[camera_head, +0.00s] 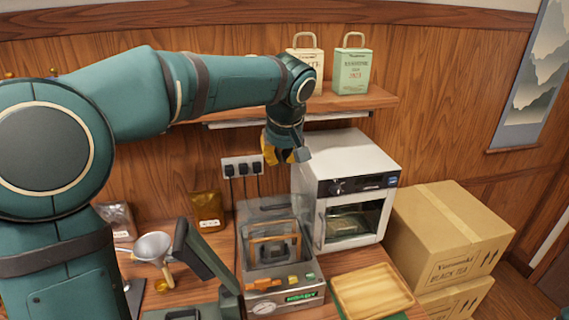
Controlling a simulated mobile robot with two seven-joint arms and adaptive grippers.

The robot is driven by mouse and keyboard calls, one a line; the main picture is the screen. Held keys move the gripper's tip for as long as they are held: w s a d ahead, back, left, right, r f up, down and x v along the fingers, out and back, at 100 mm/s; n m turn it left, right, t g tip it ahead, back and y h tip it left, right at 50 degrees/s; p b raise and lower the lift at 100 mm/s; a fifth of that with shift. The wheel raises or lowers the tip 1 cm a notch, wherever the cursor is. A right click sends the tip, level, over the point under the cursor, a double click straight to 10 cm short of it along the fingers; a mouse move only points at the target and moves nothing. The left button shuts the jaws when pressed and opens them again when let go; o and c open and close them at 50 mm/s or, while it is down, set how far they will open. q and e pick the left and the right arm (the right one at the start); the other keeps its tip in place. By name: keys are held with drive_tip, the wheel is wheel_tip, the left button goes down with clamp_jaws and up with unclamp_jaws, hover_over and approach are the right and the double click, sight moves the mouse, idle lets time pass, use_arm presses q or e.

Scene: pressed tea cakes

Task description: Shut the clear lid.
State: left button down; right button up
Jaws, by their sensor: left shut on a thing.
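A boxy grey sealing machine (291,301) stands on the table, with buttons and a green display on its front. Its clear lid (265,207) shows as a see-through, greyish cover over the back part; its exact angle is hard to tell. A tan-framed piece (272,240) shows at the machine's middle. My left gripper (283,156), with yellow fingers, hangs above and behind the machine, below the shelf. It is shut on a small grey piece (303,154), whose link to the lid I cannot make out. My right gripper is out of view.
A white oven-like appliance (350,160) stands close on the right, with cardboard boxes (450,235) beyond. A wooden tray (372,292) lies in front. A dark green lever device (205,262) and a funnel (153,246) are left. A shelf (350,101) with paper bags is above.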

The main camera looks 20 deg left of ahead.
use_arm(q)
hover_over(279, 203)
wheel_tip(279, 203, down, 8)
drive_tip(key=shift+s+r, duration=0.1)
drive_tip(key=shift+s, duration=0.05)
drive_tip(key=shift+s+d+f, duration=0.15)
drive_tip(key=shift+d+f, duration=0.05)
drive_tip(key=shift+f, duration=0.4)
drive_tip(key=shift+s+d+f, duration=0.15)
drive_tip(key=shift+f, duration=0.45)
drive_tip(key=shift+s+d+f, duration=0.2)
drive_tip(key=shift+s+f, duration=0.1)
drive_tip(key=shift+f, duration=0.4)
drive_tip(key=shift+b, duration=0.3)
